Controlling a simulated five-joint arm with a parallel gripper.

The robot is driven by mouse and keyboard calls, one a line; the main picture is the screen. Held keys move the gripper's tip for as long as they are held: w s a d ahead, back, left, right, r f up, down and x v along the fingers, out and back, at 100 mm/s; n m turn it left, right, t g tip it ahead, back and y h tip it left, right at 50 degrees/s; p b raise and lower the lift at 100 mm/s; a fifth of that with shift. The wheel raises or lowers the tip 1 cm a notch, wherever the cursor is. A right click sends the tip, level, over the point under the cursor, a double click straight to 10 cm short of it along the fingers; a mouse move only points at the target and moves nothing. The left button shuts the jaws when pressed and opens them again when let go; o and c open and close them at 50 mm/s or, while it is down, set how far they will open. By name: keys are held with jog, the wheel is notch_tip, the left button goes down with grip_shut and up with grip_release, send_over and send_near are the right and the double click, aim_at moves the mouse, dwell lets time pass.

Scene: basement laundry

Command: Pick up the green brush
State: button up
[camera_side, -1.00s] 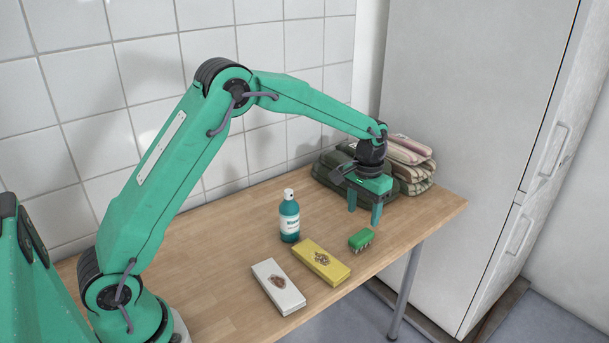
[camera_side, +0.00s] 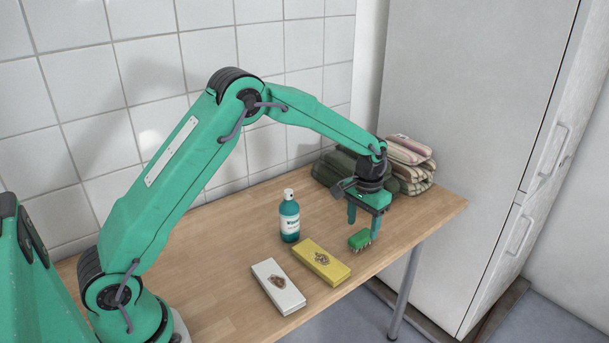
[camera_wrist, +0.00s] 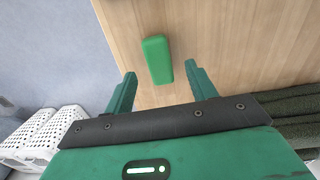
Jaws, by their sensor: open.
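The green brush (camera_side: 360,239) lies on the wooden table near its front edge, bristles down, to the right of the yellow box. My gripper (camera_side: 363,226) is open and empty, just above and behind the brush, with its fingers pointing down. In the wrist view the brush (camera_wrist: 157,60) shows as a green block between and just beyond the two fingertips of my gripper (camera_wrist: 161,75). The fingers look apart from it. How high they are above the table is hard to tell.
A yellow box (camera_side: 314,256) and a white box (camera_side: 272,279) lie left of the brush. A teal bottle (camera_side: 289,222) stands behind them. Folded towels (camera_side: 411,160) are stacked at the back right. White baskets (camera_wrist: 48,132) stand beyond the table edge. The table's left front is clear.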

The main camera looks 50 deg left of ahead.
aim_at(362, 235)
jog(key=shift+f, duration=2.25)
jog(key=c, duration=1.1)
jog(key=shift+o, duration=0.2)
jog(key=shift+r, duration=0.2)
jog(key=shift+r, duration=0.55)
jog(key=r, duration=0.3)
jog(key=shift+s+d+r, duration=0.1)
jog(key=shift+s+d, duration=0.1)
jog(key=shift+d, duration=0.2)
jog(key=s+d+r, duration=0.6)
jog(key=d, duration=0.3)
jog(key=shift+r, duration=0.2)
